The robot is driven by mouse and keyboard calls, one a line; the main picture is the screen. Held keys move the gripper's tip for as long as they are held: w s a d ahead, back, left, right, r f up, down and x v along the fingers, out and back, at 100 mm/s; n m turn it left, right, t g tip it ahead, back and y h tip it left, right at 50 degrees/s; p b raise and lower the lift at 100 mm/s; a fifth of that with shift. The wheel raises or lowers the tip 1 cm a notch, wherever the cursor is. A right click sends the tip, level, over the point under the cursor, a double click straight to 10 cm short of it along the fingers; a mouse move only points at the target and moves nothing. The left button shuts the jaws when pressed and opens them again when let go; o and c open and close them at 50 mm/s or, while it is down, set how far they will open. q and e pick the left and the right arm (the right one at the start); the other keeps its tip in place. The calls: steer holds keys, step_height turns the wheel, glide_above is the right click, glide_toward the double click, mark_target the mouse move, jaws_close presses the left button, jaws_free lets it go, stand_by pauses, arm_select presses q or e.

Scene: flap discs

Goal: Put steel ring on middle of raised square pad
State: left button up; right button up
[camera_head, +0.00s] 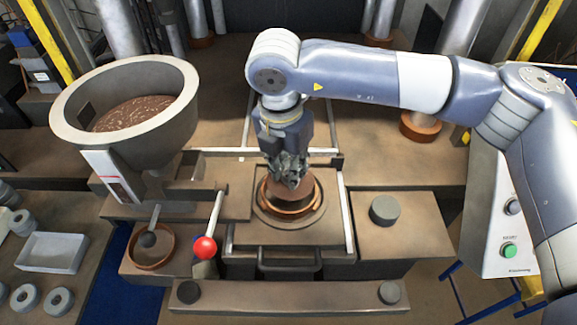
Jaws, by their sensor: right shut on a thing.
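My right gripper (290,178) reaches down from the upper right over the round recess in the middle of the press. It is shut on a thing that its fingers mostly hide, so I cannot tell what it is. A reddish-brown round face (308,190) shows right by the fingertips, inside a copper-coloured ring (290,212) in the recess. Several grey steel rings (58,302) lie at the far left. A raised square block (415,235) at right, which may be the pad, bears a short grey cylinder (385,210). My left gripper is out of view.
A large hopper (75,125) of brown grains stands at left. A lever with a red knob (205,247) rises left of the recess. A white tray (50,252) and a small round dish (150,262) sit at left. A control box with a green button (508,250) stands at right.

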steer(key=shift+f, duration=0.15)
stand_by(0.5)
steer(key=o, duration=0.8)
steer(key=r, duration=0.8)
steer(key=s+r, duration=0.1)
steer(key=r, duration=0.3)
steer(key=shift+s+a, duration=0.1)
steer(key=shift+a, duration=0.3)
